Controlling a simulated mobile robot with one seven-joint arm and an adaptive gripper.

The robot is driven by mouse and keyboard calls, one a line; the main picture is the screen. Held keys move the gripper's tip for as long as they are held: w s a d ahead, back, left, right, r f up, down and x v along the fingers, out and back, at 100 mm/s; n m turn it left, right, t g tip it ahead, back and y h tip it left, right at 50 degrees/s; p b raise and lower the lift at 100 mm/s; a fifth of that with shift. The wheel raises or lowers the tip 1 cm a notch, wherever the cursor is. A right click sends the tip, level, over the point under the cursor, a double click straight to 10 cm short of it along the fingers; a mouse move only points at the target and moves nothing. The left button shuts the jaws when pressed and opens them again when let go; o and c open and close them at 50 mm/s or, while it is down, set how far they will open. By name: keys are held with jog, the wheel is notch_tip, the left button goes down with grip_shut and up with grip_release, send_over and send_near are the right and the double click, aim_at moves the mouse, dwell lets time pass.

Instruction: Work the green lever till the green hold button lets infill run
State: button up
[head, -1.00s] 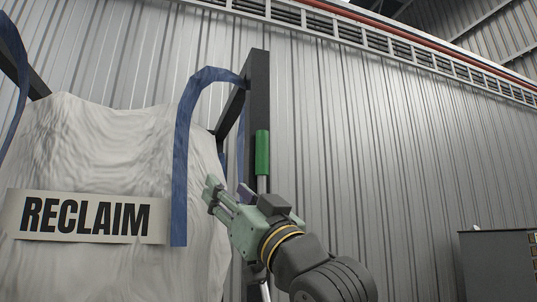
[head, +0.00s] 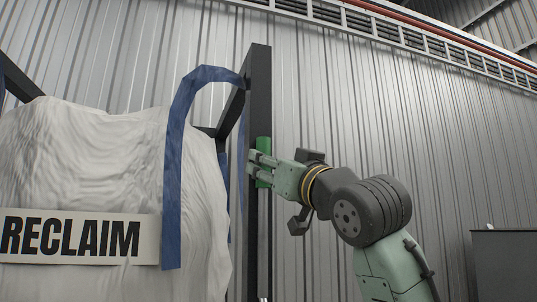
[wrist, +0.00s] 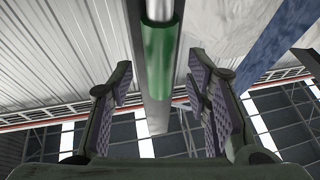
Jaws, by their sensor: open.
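The green lever's grip (head: 264,146) stands upright beside the black frame post in the head view. My gripper (head: 252,165) is at the lever's height, and its fingers cover part of the grip. In the wrist view the green grip (wrist: 161,45) and its pale rod show between my two spread, ridged finger pads, with gaps on both sides. My gripper (wrist: 165,105) is open and holds nothing. I cannot tell how deep the grip sits between the pads. The green hold button is not in view.
A black frame post (head: 260,80) stands right behind the lever. A white bulk bag (head: 90,160) labelled RECLAIM with a blue strap (head: 173,170) is at the left. A dark cabinet (head: 505,265) is at the lower right. Corrugated wall lies behind, with open room between.

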jog(key=shift+w+a+r, duration=0.2)
jog(key=shift+w+a, duration=0.1)
jog(key=shift+w, duration=0.25)
jog(key=shift+c, duration=0.5)
grip_shut()
